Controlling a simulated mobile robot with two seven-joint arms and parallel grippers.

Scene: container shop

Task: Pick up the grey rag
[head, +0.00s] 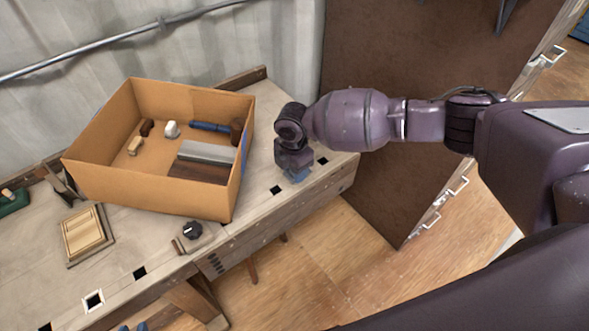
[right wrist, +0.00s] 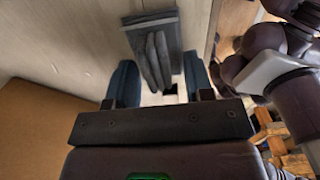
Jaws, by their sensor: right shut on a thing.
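The grey rag (right wrist: 152,48) shows in the right wrist view as a dark grey flat piece with a raised fold, over the bench top. My right gripper (right wrist: 160,82) has its two blue fingers on either side of the rag's fold and is shut on it. In the head view my right gripper (head: 296,175) points down over the right end of the workbench, right of the cardboard box; there the rag is hidden or too small to make out. My left gripper is not in view.
A cardboard box (head: 150,191) on the workbench (head: 262,205) holds several small items. A wooden framed panel (head: 86,235) and a small dark-knobbed device (head: 193,231) lie on the bench in front. A brown cabinet (head: 372,195) stands close to the bench's right end.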

